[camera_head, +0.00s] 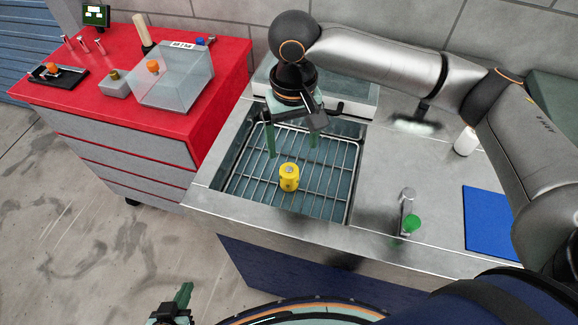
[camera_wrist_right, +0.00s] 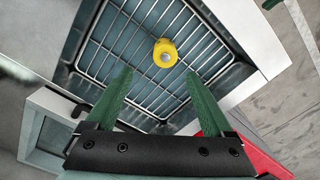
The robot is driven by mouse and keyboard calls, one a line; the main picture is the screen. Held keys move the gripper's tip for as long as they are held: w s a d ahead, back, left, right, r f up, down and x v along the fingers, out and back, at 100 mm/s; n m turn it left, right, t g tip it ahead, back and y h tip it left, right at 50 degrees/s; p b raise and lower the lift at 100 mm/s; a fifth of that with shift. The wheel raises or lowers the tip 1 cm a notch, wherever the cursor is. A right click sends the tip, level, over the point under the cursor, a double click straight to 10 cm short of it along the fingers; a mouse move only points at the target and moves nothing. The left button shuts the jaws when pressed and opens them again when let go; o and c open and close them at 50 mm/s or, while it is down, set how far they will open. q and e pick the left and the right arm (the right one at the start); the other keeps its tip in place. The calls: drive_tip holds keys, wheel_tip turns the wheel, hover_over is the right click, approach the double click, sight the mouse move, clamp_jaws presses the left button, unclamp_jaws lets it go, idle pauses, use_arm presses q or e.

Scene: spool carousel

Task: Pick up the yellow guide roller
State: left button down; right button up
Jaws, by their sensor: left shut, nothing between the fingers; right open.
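The yellow guide roller (camera_head: 289,177) stands on a wire rack (camera_head: 255,187) set in a recess of the metal bench. In the right wrist view the roller (camera_wrist_right: 165,53) shows beyond the fingertips, near the gap between them. My right gripper (camera_head: 292,147) is open and empty, above the rack and a little behind the roller; its green fingers also show in the right wrist view (camera_wrist_right: 157,78). It does not touch the roller. My left gripper (camera_head: 183,297) is shut and empty, low at the bottom edge, away from the bench.
A red-topped cabinet (camera_head: 218,75) on the left carries a clear box (camera_head: 172,80) and small parts. On the bench right of the rack are a metal fitting with a green part (camera_head: 411,224), a blue mat (camera_head: 492,222) and a white bottle (camera_head: 466,141). The recess rim surrounds the rack.

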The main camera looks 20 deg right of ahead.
sight(289, 169)
wheel_tip(289, 169, down, 5)
drive_tip(key=shift+s+f, duration=0.1)
drive_tip(key=shift+f, duration=0.1)
drive_tip(key=f, duration=0.5)
drive_tip(key=shift+s+a+f+b, duration=0.1)
drive_tip(key=shift+a+f+b, duration=0.2)
drive_tip(key=shift+a+b, duration=0.1)
drive_tip(key=shift+r, duration=0.1)
clamp_jaws()
